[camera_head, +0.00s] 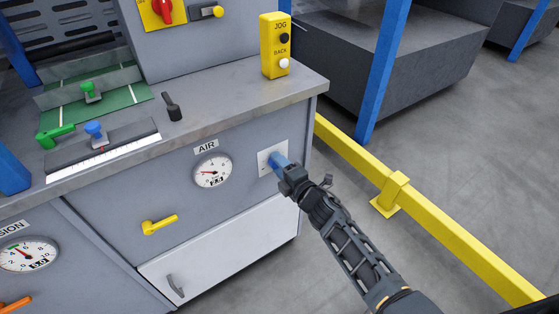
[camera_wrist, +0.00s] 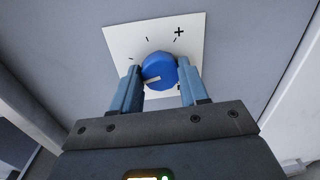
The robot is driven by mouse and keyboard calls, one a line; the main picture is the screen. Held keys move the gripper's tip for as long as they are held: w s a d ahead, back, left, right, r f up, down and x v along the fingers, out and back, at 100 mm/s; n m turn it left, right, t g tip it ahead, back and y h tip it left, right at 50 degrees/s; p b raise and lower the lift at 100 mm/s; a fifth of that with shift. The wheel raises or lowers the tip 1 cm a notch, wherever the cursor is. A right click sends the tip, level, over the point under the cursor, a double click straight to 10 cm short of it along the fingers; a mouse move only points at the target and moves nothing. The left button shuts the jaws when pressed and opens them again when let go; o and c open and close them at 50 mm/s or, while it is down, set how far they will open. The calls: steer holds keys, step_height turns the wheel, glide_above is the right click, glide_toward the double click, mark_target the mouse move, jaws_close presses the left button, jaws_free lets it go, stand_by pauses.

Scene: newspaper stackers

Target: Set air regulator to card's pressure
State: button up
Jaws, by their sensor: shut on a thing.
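The blue air regulator knob (camera_wrist: 160,68) sits on a white plate (camera_wrist: 119,41) with a plus mark and tick marks. The knob carries a pale pointer mark, toward the lower left in the wrist view. My gripper (camera_wrist: 158,84) is shut on the knob, one finger on each side. The air gauge (camera_head: 212,171), a round white dial under the AIR label (camera_head: 206,147), has a red needle toward the upper left. Its digits are too small to read surely. No pressure card is recognisable.
A yellow lever (camera_head: 160,225) is on the panel left of the gauge. A yellow JOG/BACK box (camera_head: 275,46) stands on the counter above. A yellow floor rail (camera_head: 440,226) runs right of the cabinet. A second gauge (camera_head: 27,254) is at lower left.

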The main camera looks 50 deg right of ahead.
steer(key=shift+d+m+y+p, duration=0.1)
steer(key=shift+m+y+p, duration=0.3)
steer(key=shift+m+p, duration=2.7)
steer(key=shift+f+m+b, duration=0.1)
steer(key=shift+m+b, duration=0.75)
steer(key=shift+m, duration=0.15)
steer(key=o, duration=1.1)
steer(key=shift+c, duration=0.2)
steer(key=v, duration=0.8)
steer(key=shift+f, duration=0.1)
